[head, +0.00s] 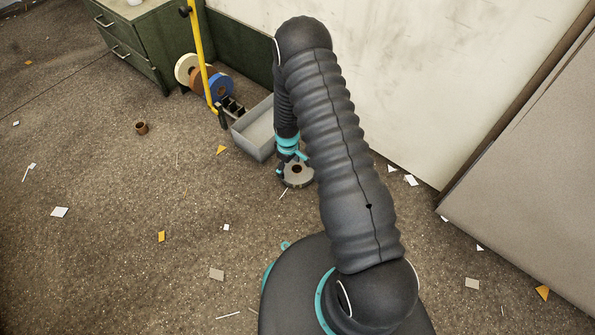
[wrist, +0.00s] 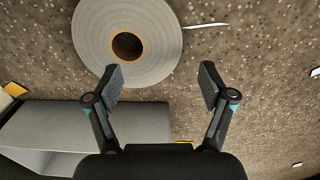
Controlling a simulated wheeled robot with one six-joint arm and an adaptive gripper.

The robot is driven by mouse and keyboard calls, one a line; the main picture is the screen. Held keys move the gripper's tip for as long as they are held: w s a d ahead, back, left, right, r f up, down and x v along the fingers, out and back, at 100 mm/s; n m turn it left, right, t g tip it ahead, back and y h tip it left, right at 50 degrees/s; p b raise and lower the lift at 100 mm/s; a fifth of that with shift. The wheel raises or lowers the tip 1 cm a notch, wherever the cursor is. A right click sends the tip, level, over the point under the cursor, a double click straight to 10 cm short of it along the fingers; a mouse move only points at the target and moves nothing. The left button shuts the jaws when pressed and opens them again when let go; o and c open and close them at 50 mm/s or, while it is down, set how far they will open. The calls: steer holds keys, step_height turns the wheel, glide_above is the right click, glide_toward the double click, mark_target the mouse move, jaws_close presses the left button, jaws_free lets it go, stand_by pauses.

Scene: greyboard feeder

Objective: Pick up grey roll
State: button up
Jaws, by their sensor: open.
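The grey roll (head: 299,175) lies flat on the floor in the head view, partly hidden by my arm. In the wrist view the grey roll (wrist: 158,55) shows at the top left, with a brown core around a dark hole. My gripper (wrist: 160,82) is open and empty in the wrist view. Its left finger overlaps the lower edge of the roll in the picture, and its right finger is over bare floor. I cannot tell whether the left finger touches the roll. In the head view my gripper (head: 286,160) is above and beside the roll, mostly hidden by my arm.
A grey open bin (head: 246,141) stands behind the roll, close to my gripper; the bin (wrist: 120,117) also shows in the wrist view. Cream, brown and blue rolls (head: 221,90) stand by the green cabinet (head: 150,45). A brown core (head: 141,128) and paper scraps lie on otherwise clear floor.

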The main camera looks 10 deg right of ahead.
mark_target(290, 176)
steer(key=shift+s+d+f+b, duration=0.1)
steer(key=shift+s+f+b, duration=0.1)
steer(key=shift+f, duration=1.4)
steer(key=shift+s+f+b, duration=0.1)
steer(key=shift+f+b, duration=0.05)
steer(key=shift+f, duration=1.45)
steer(key=shift+c, duration=0.3)
jaws_close()
steer(key=shift+r, duration=0.5)
steer(key=r, duration=0.3)
steer(key=shift+s+r+p, duration=0.2)
steer(key=shift+r+p, duration=0.15)
steer(key=s+r+p, duration=0.1)
steer(key=s+r, duration=0.5)
steer(key=s, duration=0.5)
steer(key=shift+d+r, duration=0.2)
steer(key=shift+d, duration=0.25)
